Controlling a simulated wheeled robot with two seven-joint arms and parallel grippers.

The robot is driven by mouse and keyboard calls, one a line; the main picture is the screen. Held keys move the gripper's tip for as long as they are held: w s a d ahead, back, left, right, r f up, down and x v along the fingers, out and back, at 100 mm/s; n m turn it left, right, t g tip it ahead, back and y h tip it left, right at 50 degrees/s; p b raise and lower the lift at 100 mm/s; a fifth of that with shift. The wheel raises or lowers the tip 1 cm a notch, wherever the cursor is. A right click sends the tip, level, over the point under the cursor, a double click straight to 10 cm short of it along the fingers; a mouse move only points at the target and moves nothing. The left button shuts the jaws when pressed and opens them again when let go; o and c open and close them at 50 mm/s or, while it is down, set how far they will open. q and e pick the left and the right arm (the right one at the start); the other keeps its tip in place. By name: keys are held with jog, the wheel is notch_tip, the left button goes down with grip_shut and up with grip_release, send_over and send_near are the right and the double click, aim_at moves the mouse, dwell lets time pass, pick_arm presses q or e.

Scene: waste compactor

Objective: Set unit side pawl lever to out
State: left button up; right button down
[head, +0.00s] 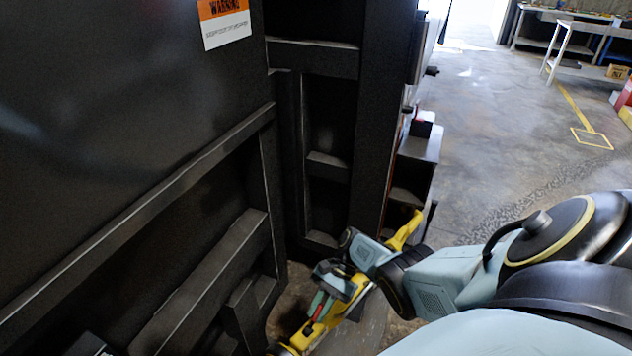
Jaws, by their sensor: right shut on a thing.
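A yellow lever-like part (339,312) with a red section slants at the bottom centre, beside the black unit frame. I take it to be the pawl lever, but its lower end runs out at the picture's bottom edge. Another yellow piece (405,231) sticks up behind my right wrist; I cannot tell whether it is the same part. My right arm comes in from the right, and my right gripper (330,293) is shut on the yellow lever. The gripper and wrist hide part of it. My left gripper is not in view.
The large black compactor wall (130,110), with a warning label (223,22), fills the left. Black posts and ribs stand close to my right gripper. Concrete floor (500,130) is open at the right. A workbench (585,55) stands far back.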

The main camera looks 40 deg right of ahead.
jog(key=shift+a, duration=0.1)
jog(key=c, duration=1.4)
grip_release()
jog(key=v, duration=1.3)
jog(key=shift+d+r+p, duration=0.15)
jog(key=shift+d+p, duration=0.1)
jog(key=shift+p, duration=0.2)
